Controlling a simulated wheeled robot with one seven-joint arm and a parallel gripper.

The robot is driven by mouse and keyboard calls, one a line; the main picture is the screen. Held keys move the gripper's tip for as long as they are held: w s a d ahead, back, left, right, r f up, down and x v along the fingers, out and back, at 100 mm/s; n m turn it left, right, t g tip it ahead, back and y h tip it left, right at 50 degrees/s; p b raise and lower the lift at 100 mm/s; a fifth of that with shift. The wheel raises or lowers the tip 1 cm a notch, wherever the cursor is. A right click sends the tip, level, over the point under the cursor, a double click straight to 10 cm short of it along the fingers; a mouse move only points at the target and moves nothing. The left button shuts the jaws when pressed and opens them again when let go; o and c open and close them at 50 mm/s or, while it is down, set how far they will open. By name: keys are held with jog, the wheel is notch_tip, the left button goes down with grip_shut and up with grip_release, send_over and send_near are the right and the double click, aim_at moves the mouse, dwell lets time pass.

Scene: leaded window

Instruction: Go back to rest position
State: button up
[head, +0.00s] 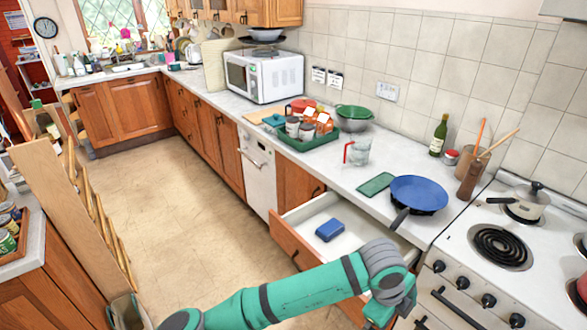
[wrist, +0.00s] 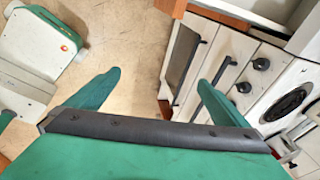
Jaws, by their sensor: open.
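My gripper (wrist: 160,95) shows in the wrist view with its two green fingers wide apart and nothing between them. Beyond the fingers are bare floor and the front of the stove. In the head view my green and grey arm reaches in from the bottom, and its end is by the open drawer (head: 283,240) and the stove's left front corner. The gripper's fingertips are hard to make out there. A blue box-like object (head: 330,230) lies inside the drawer, apart from my arm.
The drawer juts out below the counter. A blue frying pan (head: 418,194) sits above it, its handle pointing toward the drawer. The stove (head: 470,290) is at right. A wooden rack (head: 75,215) stands at left. The floor (head: 170,190) between is clear.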

jog(key=s+d+r+n+h, duration=0.1)
jog(key=d+r+n+h, duration=0.15)
jog(key=d, duration=0.45)
jog(key=s+d+r+n+h, duration=0.1)
jog(key=d+r+h, duration=0.3)
jog(key=d, duration=0.2)
notch_tip(320, 180, up, 7)
jog(key=w+d+n+t+h, duration=0.2)
jog(key=d+n+t+h, duration=0.1)
jog(key=n+t+h, duration=0.3)
jog(key=s+a+f+n+t+y, duration=0.3)
jog(key=a+f+n+t+y, duration=0.25)
jog(key=a+f+n, duration=0.45)
jog(key=s+a+f+n+t+y, duration=0.3)
jog(key=a+f+n+t+y, duration=0.4)
jog(key=a, duration=0.5)
jog(key=s+a+f+g+y, duration=0.1)
jog(key=s+a+y, duration=0.1)
jog(key=s+a, duration=0.7)
jog(key=s+a+f+n+g+y, duration=0.1)
jog(key=s+a+g, duration=0.1)
jog(key=s+a, duration=0.7)
jog(key=s, duration=0.3)
jog(key=shift+s+a+f+y, duration=0.25)
jog(key=shift+s+y, duration=0.1)
jog(key=shift+y, duration=0.05)
jog(key=shift+g, duration=0.25)
